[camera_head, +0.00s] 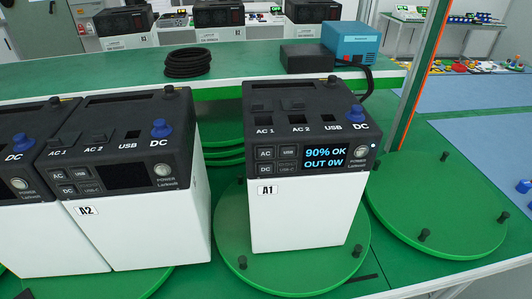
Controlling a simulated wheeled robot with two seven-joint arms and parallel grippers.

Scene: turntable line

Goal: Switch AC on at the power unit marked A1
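The power unit marked A1 (297,215) stands upright on a round green turntable plate (230,262) in the middle of the view. Its top and front panel are black and its body white. Its lit display (325,158) reads "90% OK" and "OUT 0W". The AC button (265,153) is at the left of the front panel, next to the USB button (288,152), with the DC button below it. The A1 label is on the white front below the panel. A round POWER button (361,152) is right of the display. Neither of my grippers is in view.
The unit marked A2 (140,225), with a dark display, stands to the left, beside another similar unit (30,230). An empty green plate (440,210) lies at the right. A coiled black cable (187,62) and a blue box (351,42) are behind.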

